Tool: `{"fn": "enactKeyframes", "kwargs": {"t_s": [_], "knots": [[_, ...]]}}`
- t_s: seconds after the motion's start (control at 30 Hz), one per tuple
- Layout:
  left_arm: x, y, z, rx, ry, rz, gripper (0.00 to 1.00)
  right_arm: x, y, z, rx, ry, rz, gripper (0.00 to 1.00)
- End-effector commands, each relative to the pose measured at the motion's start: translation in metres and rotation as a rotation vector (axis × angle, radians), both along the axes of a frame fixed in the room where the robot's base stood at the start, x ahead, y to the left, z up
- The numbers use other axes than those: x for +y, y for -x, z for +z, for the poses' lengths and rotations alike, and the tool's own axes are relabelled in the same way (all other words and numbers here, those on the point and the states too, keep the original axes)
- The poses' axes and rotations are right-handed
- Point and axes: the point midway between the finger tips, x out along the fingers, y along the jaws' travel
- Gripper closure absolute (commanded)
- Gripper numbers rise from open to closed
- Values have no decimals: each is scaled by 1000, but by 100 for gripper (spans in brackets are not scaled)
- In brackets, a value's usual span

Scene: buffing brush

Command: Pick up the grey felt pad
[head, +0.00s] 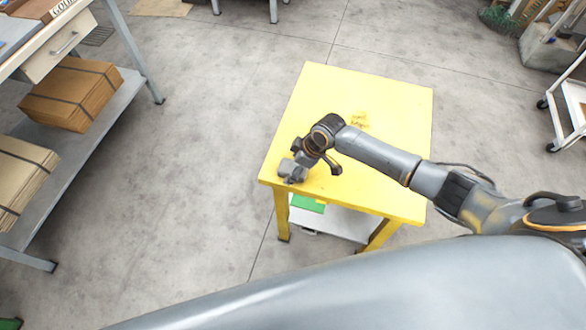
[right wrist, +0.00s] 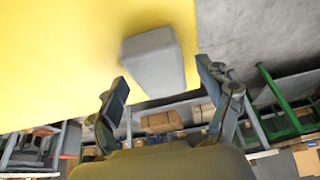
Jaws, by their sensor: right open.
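The grey felt pad (head: 290,172) is a small block at the near left corner of the yellow table (head: 385,95). In the right wrist view the pad (right wrist: 152,62) lies on the yellow top close to its edge, between the lines of the two fingers and mostly beyond their tips. My right gripper (head: 316,158) is open and empty, just by the pad on the head view's upper right side; its spread fingers also show in the right wrist view (right wrist: 162,74). I cannot tell whether a finger touches the pad. My left gripper is not in view.
A patch of brownish crumbs (head: 359,120) lies on the table, otherwise clear. A green item (head: 307,203) is on the table's lower shelf. A workbench with cardboard boxes (head: 72,93) stands left. A white trolley (head: 572,105) is at right. Floor around the table is free.

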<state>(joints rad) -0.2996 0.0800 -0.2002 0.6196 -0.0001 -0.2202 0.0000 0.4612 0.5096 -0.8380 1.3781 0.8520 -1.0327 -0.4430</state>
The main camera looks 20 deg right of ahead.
Motion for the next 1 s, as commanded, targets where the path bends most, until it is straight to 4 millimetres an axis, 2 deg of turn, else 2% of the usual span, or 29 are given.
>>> {"fn": "enactKeyframes", "kwargs": {"t_s": [0.13,0.4,0.77,0.87,1.0], "knots": [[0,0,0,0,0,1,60,0,0,0,0,0,0,24],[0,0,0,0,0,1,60,0,0,0,1,-1,0,79],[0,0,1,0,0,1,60,0,0,4,0,0,0,80],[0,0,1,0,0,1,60,0,-1,12,-1,-1,1,80],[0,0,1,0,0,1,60,0,-1,37,-5,-2,2,80]]}}
